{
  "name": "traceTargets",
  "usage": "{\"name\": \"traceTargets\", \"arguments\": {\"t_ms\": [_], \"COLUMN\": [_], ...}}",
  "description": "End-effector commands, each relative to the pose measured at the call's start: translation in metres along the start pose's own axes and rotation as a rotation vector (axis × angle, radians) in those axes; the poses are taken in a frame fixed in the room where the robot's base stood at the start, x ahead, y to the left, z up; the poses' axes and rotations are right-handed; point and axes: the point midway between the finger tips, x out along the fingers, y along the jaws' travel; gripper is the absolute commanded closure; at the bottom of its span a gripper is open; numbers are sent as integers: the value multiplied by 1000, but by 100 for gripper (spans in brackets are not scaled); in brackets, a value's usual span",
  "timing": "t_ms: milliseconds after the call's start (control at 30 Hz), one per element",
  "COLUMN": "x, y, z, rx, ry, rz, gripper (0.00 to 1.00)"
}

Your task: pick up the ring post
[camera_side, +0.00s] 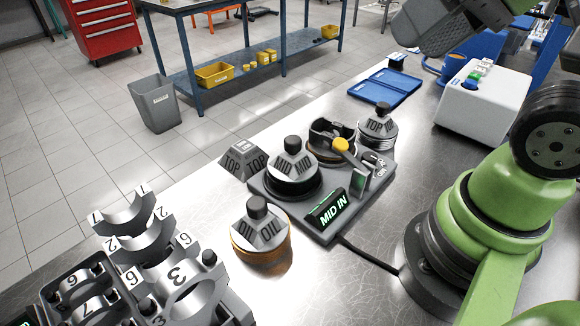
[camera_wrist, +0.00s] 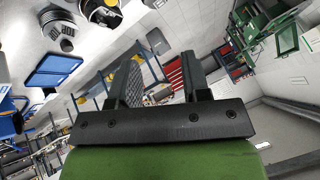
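No part carries the name ring post, so I cannot tell for sure which it is. Knobbed ring carriers show in the side view: MID (camera_side: 292,170) on the left of a dark fixture plate (camera_side: 318,222), TOP (camera_side: 377,127) at the plate's far end, and OIL (camera_side: 260,232) on the bench in front. Between MID and TOP is an open dark cup (camera_side: 331,135) with a yellow knob (camera_side: 340,145). In the wrist view my gripper (camera_wrist: 160,72) is open, with nothing between its fingers. A knobbed carrier (camera_wrist: 58,30) shows at the upper left there, away from the fingers.
The plate's display (camera_side: 328,208) reads MID IN. A grey TOP block (camera_side: 243,158) stands at the bench edge. Numbered bearing caps (camera_side: 150,260) fill the front left. A blue tray (camera_side: 384,87) and a white button box (camera_side: 482,105) stand behind.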

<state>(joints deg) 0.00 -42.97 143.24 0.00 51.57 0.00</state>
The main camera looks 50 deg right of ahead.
Motion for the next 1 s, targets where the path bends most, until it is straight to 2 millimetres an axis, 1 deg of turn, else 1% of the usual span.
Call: {"name": "traceTargets", "arguments": {"t_ms": [33,67,100,333,400,467,567,667,700,867,1000], "x": [0,0,0,0,1,4,12,27,34,69,106], "y": [0,0,0,0,-1,-2,-5,-8,-9,-12,-12], "z": [0,0,0,0,-2,-6,-18,-33,-39,-59,-71], "rx": [0,0,0,-4,-38,-108,-324,-630,-763,-1289,-1740], "ry": [0,0,0,-1,-9,-26,-80,-161,-195,-340,-463], "rz": [0,0,0,0,5,13,30,37,32,-28,-144], "gripper": [45,38,37,37,37,37,37,37,37,37,37]}}
